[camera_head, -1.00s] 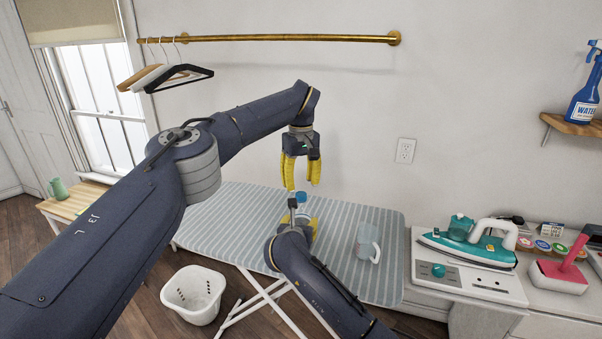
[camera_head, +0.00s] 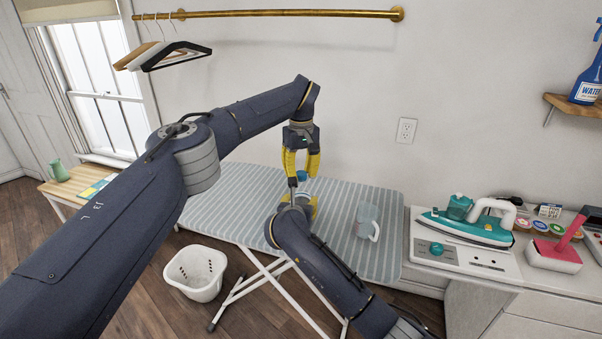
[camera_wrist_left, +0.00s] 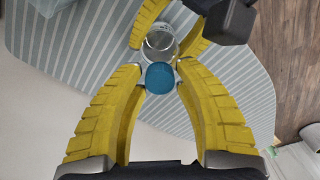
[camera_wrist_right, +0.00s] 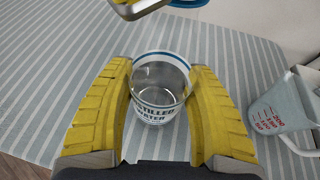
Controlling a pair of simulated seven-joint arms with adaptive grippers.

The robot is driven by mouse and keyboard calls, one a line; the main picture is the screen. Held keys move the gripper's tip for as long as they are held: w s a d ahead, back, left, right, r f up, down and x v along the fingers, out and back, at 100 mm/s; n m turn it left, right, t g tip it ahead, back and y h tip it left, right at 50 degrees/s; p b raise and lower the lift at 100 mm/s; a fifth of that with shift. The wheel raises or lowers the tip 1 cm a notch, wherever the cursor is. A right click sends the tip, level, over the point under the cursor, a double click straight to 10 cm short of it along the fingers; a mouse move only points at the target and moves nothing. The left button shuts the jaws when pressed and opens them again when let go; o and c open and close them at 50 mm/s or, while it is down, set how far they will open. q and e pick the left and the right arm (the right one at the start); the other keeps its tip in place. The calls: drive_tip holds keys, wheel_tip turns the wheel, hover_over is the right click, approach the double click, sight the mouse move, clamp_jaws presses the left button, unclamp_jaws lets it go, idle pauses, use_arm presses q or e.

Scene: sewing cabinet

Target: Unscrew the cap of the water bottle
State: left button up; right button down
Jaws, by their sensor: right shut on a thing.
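The water bottle is a clear cylinder with dark lettering, and its body (camera_wrist_right: 157,90) sits between the yellow fingers of my right gripper (camera_wrist_right: 160,80), which is shut on it over the striped ironing board (camera_head: 345,190).
A clear measuring jug (camera_head: 367,222) stands on the board to the right of the bottle. A teal iron (camera_head: 468,228) rests on the counter at right. A white basket (camera_head: 195,273) is on the floor. The board's left part is clear.

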use_arm(q)
clamp_jaws()
